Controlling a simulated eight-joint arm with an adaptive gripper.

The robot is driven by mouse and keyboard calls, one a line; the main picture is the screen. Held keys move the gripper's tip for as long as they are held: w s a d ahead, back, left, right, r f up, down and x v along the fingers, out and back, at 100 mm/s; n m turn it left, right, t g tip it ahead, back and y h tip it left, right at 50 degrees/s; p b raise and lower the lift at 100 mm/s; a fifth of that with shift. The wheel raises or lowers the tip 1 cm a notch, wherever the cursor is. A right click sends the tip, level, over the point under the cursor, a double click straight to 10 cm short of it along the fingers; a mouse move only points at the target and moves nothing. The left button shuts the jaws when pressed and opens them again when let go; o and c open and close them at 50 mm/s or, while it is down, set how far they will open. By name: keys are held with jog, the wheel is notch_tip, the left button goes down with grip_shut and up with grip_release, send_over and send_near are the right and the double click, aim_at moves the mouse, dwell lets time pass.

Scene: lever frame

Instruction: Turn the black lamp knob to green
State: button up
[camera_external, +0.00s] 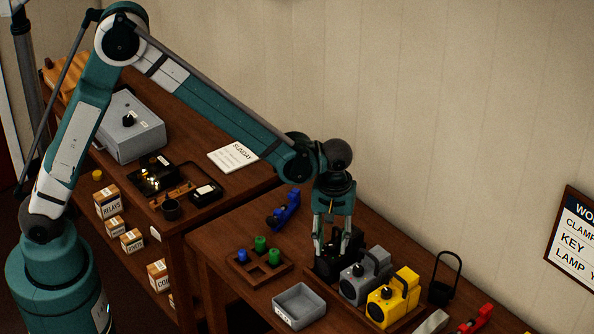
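A black lamp (326,270) stands at the left end of a row of lamps on the right-hand table. It is boxy and dark, and my gripper covers much of it. My gripper (332,250) points down right at the black lamp, with its fingertips low beside the lamp's top. The two fingers look apart, with dark lamp parts showing between them. The black lamp's knob and its colour marks are hidden or too dark to make out. I cannot tell whether the fingers touch the knob.
A grey lamp (356,284) and a yellow lamp (394,297) stand close on the right. A grey tray (299,305) and a wooden peg block (283,268) lie left. A black padlock-like object (443,290) stands right. A blue tool (284,210) lies behind left.

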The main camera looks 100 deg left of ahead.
aim_at(332, 245)
jog(key=shift+m+p, duration=0.35)
jog(key=shift+m, duration=0.05)
jog(key=shift+r+m+p, duration=0.1)
jog(key=shift+m+p, duration=1.35)
jog(key=shift+m, duration=0.45)
notch_tip(332, 245, up, 8)
jog(key=shift+f+b, duration=0.2)
jog(key=shift+b, duration=0.15)
jog(key=s+d+r+m+t+b, duration=0.2)
jog(key=s+d+b, duration=0.4)
jog(key=s, duration=0.5)
jog(key=s+d+r+m+t+b, duration=0.2)
jog(key=s+d+r+m+b, duration=0.2)
jog(key=s+d, duration=0.4)
jog(key=shift+s+d+r+m+t+b, duration=0.25)
jog(key=shift+s+m+b, duration=0.65)
jog(key=shift+s+b, duration=0.55)
jog(key=shift+s, duration=0.1)
jog(key=shift+a, duration=0.1)
